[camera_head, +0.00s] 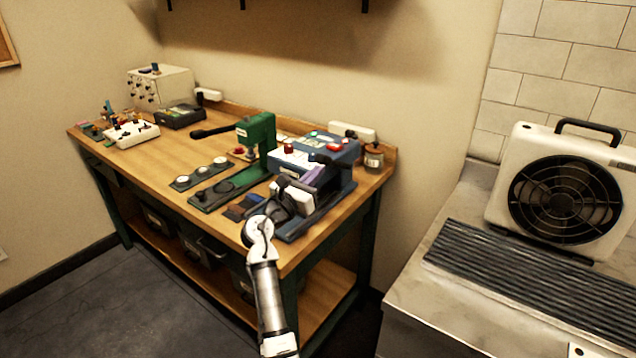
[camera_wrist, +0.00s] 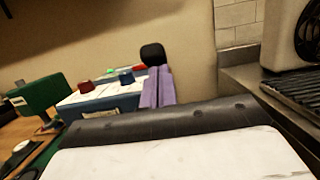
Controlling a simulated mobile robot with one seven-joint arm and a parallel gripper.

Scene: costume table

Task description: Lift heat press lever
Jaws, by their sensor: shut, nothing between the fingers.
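The heat press (camera_head: 346,150) is a blue machine with a pale top, a red knob and a blue knob, at the right end of the wooden bench. Its body also shows left of centre in the wrist view (camera_wrist: 100,104). A black lever grip (camera_head: 328,160) sticks out at its front and shows as a dark rounded end in the wrist view (camera_wrist: 152,54). My gripper (camera_head: 322,170) has purple fingers, shut together and empty, right at the black grip. In the wrist view the fingertips (camera_wrist: 155,70) appear just below it; I cannot tell whether they touch.
A green press (camera_head: 256,132) with a long black handle stands left of the heat press. A jar (camera_head: 374,156) stands at its right. A black tray (camera_head: 196,175) with white discs lies farther left. A metal counter (camera_head: 440,280) with a fan heater (camera_head: 545,180) stands right, past a gap.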

